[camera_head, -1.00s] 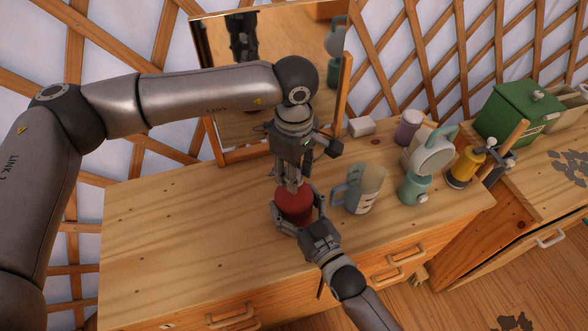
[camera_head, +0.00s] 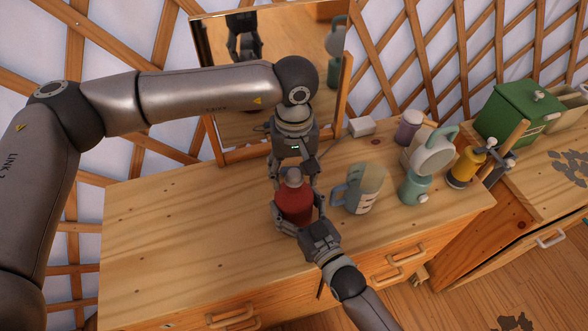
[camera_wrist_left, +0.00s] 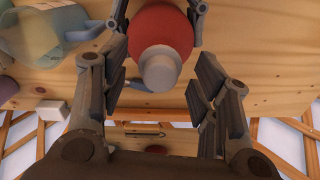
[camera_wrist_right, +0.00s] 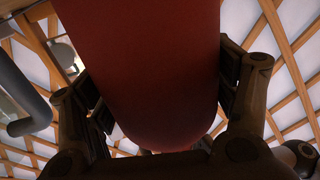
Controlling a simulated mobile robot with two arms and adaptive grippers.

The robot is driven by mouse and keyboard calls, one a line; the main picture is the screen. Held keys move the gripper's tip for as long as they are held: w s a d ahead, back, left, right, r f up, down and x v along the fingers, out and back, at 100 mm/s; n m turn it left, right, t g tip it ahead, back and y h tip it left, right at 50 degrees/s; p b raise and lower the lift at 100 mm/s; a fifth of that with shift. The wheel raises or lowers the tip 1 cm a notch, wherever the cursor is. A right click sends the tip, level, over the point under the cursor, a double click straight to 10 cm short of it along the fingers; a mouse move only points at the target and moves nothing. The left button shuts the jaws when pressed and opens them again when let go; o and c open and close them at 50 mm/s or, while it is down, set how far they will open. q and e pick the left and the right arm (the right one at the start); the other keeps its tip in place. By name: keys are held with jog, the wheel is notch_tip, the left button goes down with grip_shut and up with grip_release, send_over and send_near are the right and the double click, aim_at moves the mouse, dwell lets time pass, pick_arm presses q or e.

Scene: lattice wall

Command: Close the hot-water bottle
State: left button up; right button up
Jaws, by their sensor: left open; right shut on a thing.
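The red hot-water bottle (camera_head: 294,206) stands upright on the wooden dresser top, with a grey cap (camera_head: 293,175) on its neck. In the left wrist view the grey cap (camera_wrist_left: 160,72) sits on the top of the red bottle (camera_wrist_left: 160,33). My right gripper (camera_head: 298,217) is shut around the bottle's body from the front. The bottle's red side fills the middle of the right wrist view (camera_wrist_right: 140,60). My left gripper (camera_head: 293,176) points down over the bottle, open, its fingers on either side of the cap and apart from it. How tightly the cap is seated cannot be told.
A measuring jug (camera_head: 358,188) stands just right of the bottle. Beyond it are a teal kitchen scale (camera_head: 415,188), a purple jar (camera_head: 408,126) and a white block (camera_head: 361,126). A framed mirror (camera_head: 265,80) stands behind. The dresser top (camera_head: 170,235) is clear on the left.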

pick_arm(q)
jog(key=shift+r, duration=2.25)
jog(key=shift+c, duration=0.3)
jog(key=n, duration=0.3)
jog(key=r+n, duration=0.1)
jog(key=n, duration=0.2)
jog(key=shift+n, duration=0.3)
jog(key=n, duration=0.6)
jog(key=shift+r, duration=0.4)
jog(key=n, duration=0.5)
jog(key=shift+r+n, duration=0.4)
jog(key=n, duration=0.3)
jog(key=r+n, duration=0.1)
jog(key=n, duration=0.2)
